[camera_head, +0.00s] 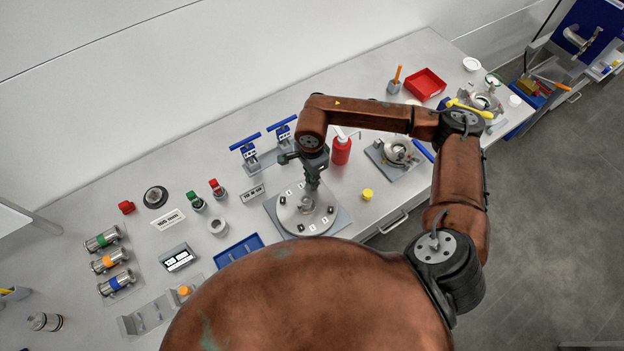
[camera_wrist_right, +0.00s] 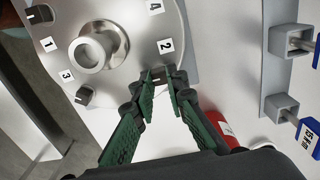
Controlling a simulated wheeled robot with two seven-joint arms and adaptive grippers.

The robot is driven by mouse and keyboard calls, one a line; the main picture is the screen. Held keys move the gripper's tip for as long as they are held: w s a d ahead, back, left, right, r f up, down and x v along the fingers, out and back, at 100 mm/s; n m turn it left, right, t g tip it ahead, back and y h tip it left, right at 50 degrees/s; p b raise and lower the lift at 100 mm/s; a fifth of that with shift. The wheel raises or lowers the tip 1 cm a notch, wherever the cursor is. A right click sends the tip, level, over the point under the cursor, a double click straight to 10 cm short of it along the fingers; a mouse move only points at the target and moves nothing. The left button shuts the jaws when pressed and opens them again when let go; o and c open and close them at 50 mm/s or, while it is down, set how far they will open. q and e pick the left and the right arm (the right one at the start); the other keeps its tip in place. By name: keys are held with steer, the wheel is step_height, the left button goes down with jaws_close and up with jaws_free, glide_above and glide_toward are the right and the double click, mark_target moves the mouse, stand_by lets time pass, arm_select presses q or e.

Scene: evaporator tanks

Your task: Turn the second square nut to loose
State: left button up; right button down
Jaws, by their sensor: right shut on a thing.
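A round metal plate (camera_head: 291,216) with small dark square nuts and numbered labels lies on a square grey base (camera_head: 338,224). In the right wrist view the plate (camera_wrist_right: 130,75) shows with a raised hub (camera_wrist_right: 98,47) at its centre. My right gripper (camera_wrist_right: 164,78) is shut at the plate's rim, beside the label "2" (camera_wrist_right: 165,46). The second square nut is between its fingertips and mostly hidden by them. Other nuts show beside the label "3" (camera_wrist_right: 84,95) and the label "1" (camera_wrist_right: 38,15). In the head view my right gripper (camera_head: 313,186) points down at the plate. My left gripper is not in view.
A red bottle (camera_head: 341,151) stands close behind the right gripper.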

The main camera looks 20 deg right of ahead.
steer(key=c, duration=1.9)
jaws_free()
steer(key=shift+c, duration=0.2)
step_height(320, 180, up, 12)
